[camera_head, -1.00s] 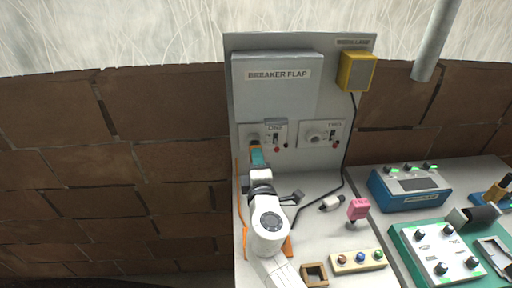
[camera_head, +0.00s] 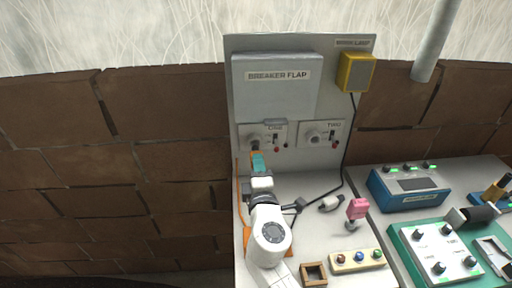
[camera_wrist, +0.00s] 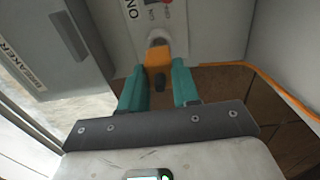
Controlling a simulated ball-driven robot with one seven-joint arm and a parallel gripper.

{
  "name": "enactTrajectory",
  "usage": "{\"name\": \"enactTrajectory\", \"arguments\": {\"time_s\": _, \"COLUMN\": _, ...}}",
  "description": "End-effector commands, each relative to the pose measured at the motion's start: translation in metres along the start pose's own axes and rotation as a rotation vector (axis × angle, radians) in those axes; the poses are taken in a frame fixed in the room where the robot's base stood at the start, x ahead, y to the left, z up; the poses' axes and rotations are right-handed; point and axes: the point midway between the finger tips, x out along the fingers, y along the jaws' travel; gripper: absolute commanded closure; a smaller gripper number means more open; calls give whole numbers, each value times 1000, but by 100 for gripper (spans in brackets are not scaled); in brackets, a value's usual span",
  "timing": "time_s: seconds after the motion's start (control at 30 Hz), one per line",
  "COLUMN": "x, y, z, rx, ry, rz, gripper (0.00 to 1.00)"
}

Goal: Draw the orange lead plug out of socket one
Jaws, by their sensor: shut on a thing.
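The orange plug (camera_head: 254,154) is below socket one (camera_head: 255,141), the left plate on the upright panel. My gripper (camera_head: 258,166) is shut on the plug, its teal fingers reaching up from below. In the wrist view the orange plug (camera_wrist: 157,58) sits between the fingertips of my gripper (camera_wrist: 159,82), with a dark end facing me. The pale round rim of socket one (camera_wrist: 157,38) shows just beyond the plug. I cannot tell whether its pins are clear of the socket. The orange lead (camera_wrist: 262,76) curves off to the right there.
Socket two (camera_head: 316,136) is to the right on the panel, with the breaker flap (camera_head: 277,90) above. A yellow work lamp (camera_head: 356,72) hangs upper right.

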Motion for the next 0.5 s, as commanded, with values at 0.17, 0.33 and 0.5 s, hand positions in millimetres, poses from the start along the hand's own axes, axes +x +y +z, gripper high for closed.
{"name": "enactTrajectory", "arguments": {"time_s": 0.17, "x": 0, "y": 0, "z": 0, "rx": 0, "ry": 0, "rz": 0, "gripper": 100}}
{"name": "enactTrajectory", "arguments": {"time_s": 0.33, "x": -4, "y": 0, "z": 0, "rx": 0, "ry": 0, "rz": 0, "gripper": 100}}
{"name": "enactTrajectory", "arguments": {"time_s": 0.5, "x": -13, "y": 0, "z": 0, "rx": 0, "ry": 1, "rz": 0, "gripper": 100}}
